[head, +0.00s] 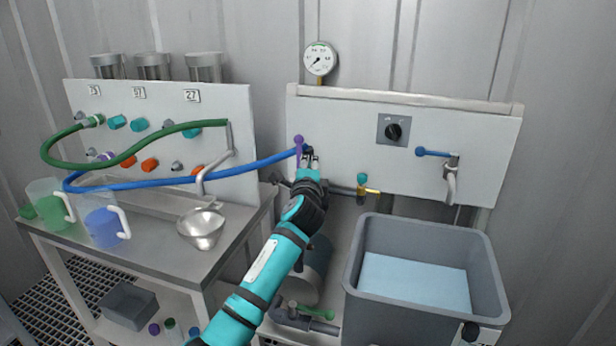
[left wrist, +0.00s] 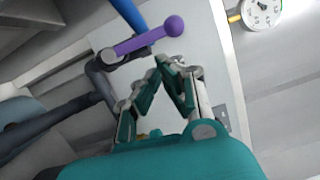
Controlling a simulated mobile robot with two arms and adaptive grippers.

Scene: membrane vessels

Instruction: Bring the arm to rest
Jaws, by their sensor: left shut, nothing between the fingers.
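My left arm reaches up from the bottom of the head view, and its left gripper (head: 311,163) is at the left part of the right-hand white panel. In the left wrist view the left gripper (left wrist: 168,68) has its fingertips together with nothing between them. The purple lever (head: 299,147) is just beyond the fingertips; in the left wrist view the purple lever (left wrist: 150,38) lies close to them, and I cannot tell if they touch. The blue hose (head: 230,170) ends near this lever. My right gripper is not in view.
A grey tank (head: 357,262) with pale water stands at the right. A bench (head: 235,262) at the left carries a metal funnel (head: 201,227), a green jug (head: 48,206) and a blue jug (head: 103,226). A gauge (head: 320,58) is above the panel. A yellow-tipped pipe (head: 371,191) sticks out below it.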

